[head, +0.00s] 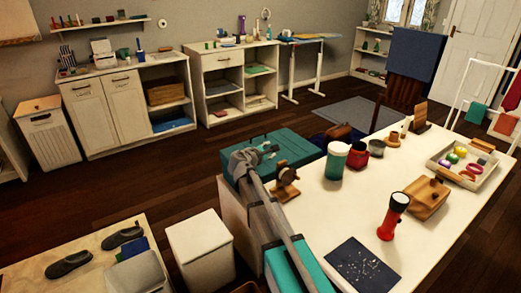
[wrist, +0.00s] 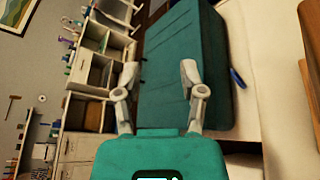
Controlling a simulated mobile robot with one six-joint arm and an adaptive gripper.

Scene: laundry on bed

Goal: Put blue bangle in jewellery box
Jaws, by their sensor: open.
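My gripper (head: 262,152) is at the teal box near the left end of the white surface, with its fingers apart and nothing between them. In the wrist view my gripper (wrist: 149,75) is open, with the teal box (wrist: 185,50) beyond and beside its right finger. A small blue curved thing (wrist: 237,77) lies by the box on the white surface and may be the blue bangle; I cannot make out a full ring. I do not pick it out in the head view. A wooden box-like piece (head: 427,200) on the white surface may be the jewellery box.
The white surface (head: 335,210) also bears a red torch (head: 393,215), a teal jar (head: 336,161), a red pot (head: 359,154), a wooden stand (head: 286,184) and a dark speckled sheet (head: 362,268). A tray (head: 441,163) with coloured items stands at the right. Bare surface lies between them.

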